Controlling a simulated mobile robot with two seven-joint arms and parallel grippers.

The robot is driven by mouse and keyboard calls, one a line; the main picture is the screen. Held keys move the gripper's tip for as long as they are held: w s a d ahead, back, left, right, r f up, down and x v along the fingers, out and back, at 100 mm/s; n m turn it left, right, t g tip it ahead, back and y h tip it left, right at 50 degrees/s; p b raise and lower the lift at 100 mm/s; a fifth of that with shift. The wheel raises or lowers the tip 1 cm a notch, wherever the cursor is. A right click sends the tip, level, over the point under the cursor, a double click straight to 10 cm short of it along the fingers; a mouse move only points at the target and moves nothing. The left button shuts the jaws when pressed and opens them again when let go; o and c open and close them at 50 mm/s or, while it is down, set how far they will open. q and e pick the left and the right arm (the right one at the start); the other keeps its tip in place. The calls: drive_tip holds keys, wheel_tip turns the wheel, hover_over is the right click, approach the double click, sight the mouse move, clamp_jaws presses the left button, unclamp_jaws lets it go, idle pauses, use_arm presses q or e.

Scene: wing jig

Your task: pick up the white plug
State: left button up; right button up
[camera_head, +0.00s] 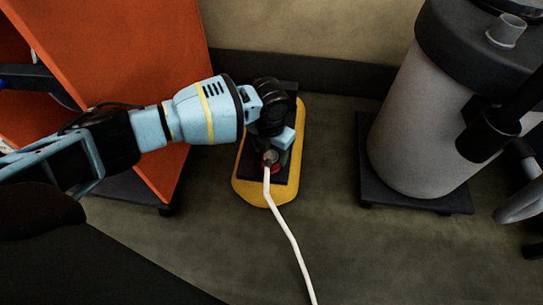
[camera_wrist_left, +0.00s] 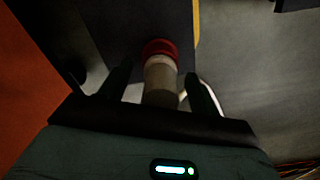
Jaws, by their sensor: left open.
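The white plug (camera_wrist_left: 160,77) stands between the two dark fingers of my left gripper (camera_wrist_left: 160,88) in the left wrist view. The fingers are open, with a gap on each side of the plug. A red ring (camera_wrist_left: 160,48) sits at the plug's far end, against a dark surface. In the head view my left gripper (camera_head: 277,148) is over the dark plate on a yellow base (camera_head: 250,190). There the plug (camera_head: 269,157) shows as a small pale end, partly hidden by the gripper, with a white cable (camera_head: 287,230) running from it. My right gripper is out of view.
An orange panel (camera_head: 120,60) stands close on the left, behind my left arm. A large grey cylinder (camera_head: 415,130) with a black lid stands on a dark wheeled base (camera_head: 430,202) at right. Open floor lies in front of the yellow base.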

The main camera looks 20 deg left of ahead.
use_arm(q)
drive_tip(key=shift+r, duration=0.1)
drive_tip(key=c, duration=1)
drive_tip(key=shift+c, duration=0.2)
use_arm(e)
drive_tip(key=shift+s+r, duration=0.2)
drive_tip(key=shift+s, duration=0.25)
use_arm(q)
drive_tip(key=shift+r, duration=0.15)
